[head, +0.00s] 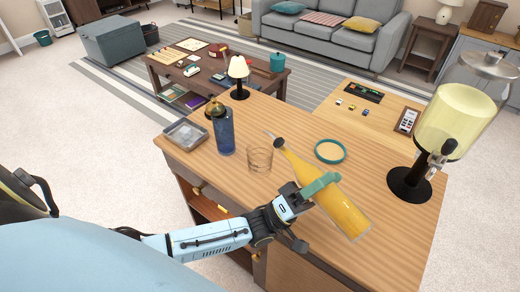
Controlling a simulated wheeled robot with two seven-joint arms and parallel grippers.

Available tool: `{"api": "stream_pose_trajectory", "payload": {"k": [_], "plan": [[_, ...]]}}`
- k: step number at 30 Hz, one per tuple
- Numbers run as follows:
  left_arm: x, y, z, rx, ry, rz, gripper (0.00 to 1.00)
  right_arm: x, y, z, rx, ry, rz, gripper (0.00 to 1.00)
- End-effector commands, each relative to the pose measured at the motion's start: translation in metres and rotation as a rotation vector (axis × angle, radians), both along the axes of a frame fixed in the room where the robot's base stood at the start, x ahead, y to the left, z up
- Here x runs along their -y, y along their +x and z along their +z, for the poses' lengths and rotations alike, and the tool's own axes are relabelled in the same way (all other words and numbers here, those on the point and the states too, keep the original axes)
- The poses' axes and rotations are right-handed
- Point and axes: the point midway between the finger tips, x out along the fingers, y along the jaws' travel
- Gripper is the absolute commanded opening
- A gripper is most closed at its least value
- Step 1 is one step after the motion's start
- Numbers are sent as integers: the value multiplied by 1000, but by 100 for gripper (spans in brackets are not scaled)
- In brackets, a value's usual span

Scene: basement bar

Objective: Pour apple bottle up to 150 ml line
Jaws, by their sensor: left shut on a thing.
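My left gripper (318,187), with green finger pads, is shut on the body of a yellow-orange bottle (335,204), likely the apple bottle. The bottle leans, its neck pointing up and left and its base toward the lower right. The neck end has a dark grey fitting, and I cannot tell whether it is open. A clear glass (259,158) stands on the wooden counter (293,119), left of the bottle's neck. It looks empty. I cannot make out a 150 ml line on it. My right gripper is not in view.
A blue bottle (224,135) and a grey metal tray (185,134) stand left of the glass. A teal-rimmed round coaster (330,151) lies behind the yellow bottle. A large drink dispenser (452,125) stands at right. A small lamp (238,70) stands beyond the blue bottle.

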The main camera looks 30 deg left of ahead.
Motion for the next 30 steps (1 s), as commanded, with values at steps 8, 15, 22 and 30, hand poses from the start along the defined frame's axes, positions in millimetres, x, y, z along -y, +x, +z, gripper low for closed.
{"api": "stream_pose_trajectory", "payload": {"k": [8, 15, 22, 30], "plan": [[-1, 0, 5, -5, -37, -1, 6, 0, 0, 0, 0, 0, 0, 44], [-1, 1, 7, -14, -59, -1, 6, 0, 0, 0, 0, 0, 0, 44], [-1, 1, 7, -16, -65, -1, 6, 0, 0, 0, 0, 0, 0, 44], [-1, 1, 8, -18, -71, -1, 6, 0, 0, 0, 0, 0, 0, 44]]}}
